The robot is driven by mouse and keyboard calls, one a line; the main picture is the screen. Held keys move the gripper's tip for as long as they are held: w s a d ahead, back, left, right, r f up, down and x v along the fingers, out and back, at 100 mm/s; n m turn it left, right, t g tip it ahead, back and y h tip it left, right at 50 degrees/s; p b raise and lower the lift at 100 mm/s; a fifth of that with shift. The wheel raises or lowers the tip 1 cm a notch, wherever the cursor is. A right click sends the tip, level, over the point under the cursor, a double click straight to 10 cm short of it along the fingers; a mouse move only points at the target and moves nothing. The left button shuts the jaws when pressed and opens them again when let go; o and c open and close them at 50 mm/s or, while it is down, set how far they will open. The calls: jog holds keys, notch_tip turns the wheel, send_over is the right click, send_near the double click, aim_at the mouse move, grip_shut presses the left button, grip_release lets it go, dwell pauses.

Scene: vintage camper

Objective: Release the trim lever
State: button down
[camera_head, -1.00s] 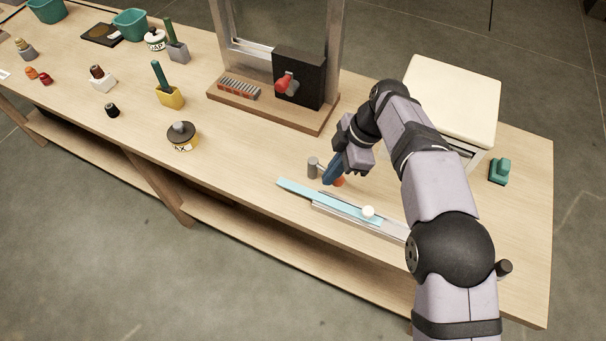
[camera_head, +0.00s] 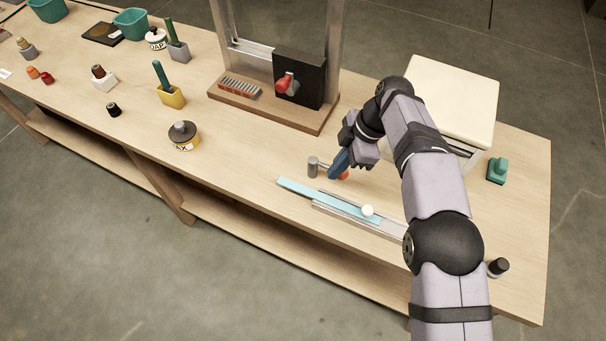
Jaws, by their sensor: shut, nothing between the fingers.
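A red lever (camera_head: 287,84) sits on the front of a black box (camera_head: 312,80) on the wooden-based frame. I cannot tell for sure which of these is the trim lever. My gripper (camera_head: 335,175) has blue fingers pointing down and is shut with nothing between them. The red lever is clear of my gripper.
A white-topped stand (camera_head: 455,95) is behind my arm. A green block (camera_head: 498,171) is at right.

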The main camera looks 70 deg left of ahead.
jog(key=s+b, duration=0.1)
jog(key=s, duration=0.1)
jog(key=s+r+b, duration=0.1)
jog(key=s, duration=0.1)
jog(key=shift+d+b, duration=0.35)
jog(key=shift+d, duration=0.05)
jog(key=p+v, duration=0.2)
jog(key=v, duration=0.7)
jog(key=shift+w+a+r, duration=0.3)
jog(key=shift+a+r, duration=0.05)
jog(key=shift+a, duration=0.35)
